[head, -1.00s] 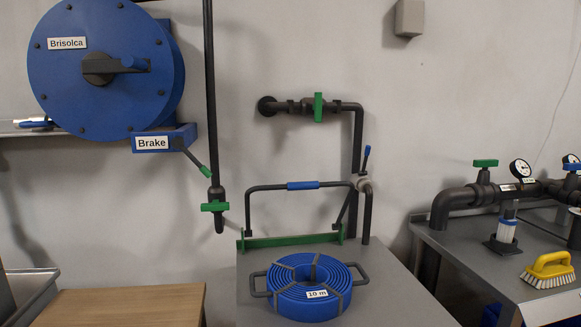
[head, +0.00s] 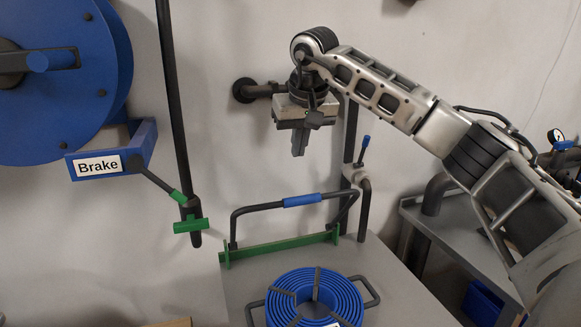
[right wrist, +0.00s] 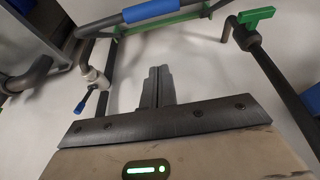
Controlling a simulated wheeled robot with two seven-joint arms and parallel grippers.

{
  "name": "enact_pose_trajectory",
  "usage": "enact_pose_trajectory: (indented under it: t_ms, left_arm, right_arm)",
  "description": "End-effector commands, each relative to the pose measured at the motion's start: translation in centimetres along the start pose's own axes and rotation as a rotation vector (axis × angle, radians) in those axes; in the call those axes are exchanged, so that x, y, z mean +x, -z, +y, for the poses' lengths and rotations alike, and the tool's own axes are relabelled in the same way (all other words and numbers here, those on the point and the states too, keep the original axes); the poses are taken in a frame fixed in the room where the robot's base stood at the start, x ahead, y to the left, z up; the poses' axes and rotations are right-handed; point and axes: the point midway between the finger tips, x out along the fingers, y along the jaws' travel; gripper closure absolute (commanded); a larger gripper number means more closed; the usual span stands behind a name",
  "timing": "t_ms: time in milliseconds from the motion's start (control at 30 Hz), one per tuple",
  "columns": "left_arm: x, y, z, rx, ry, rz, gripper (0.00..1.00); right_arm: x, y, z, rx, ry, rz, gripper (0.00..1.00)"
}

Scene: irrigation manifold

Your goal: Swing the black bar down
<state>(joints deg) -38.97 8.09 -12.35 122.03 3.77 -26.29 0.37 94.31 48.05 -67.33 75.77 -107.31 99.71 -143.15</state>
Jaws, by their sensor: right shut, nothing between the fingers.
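The black bar (head: 258,208) is a bent handle with a blue grip (head: 302,200) at its middle. It stands raised above a green strip (head: 280,247) at the back of the grey bench. My right gripper (head: 299,152) is shut and empty, pointing down above the blue grip, with a clear gap. My left gripper is not in view.
A blue hose coil (head: 315,298) in a handled holder lies on the bench in front of the bar. A pipe with a blue lever (head: 365,145) stands right of the bar. The Brake box (head: 110,155) and a green-handled valve (head: 190,226) are left.

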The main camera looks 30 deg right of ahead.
Motion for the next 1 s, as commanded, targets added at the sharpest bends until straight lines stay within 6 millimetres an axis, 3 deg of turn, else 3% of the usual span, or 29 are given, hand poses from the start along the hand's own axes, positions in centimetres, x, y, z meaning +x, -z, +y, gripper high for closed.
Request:
enact_pose_trajectory:
  t_ms: [167,500,800,1000]
  left_arm:
    - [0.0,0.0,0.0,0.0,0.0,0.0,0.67]
    - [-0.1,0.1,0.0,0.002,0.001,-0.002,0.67]
    - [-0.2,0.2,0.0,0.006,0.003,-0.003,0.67]
    - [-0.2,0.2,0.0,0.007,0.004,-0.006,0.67]
  right_arm:
    - [2.6,-0.1,0.1,-0.002,-0.005,-0.004,1.0]
    - [9.9,-0.1,-0.1,-0.001,-0.001,-0.004,1.0]
    - [8.5,-3.2,0.0,-0.003,0.001,0.001,1.0]
    - [8.3,-3.8,-0.1,-0.001,0.001,0.0,1.0]
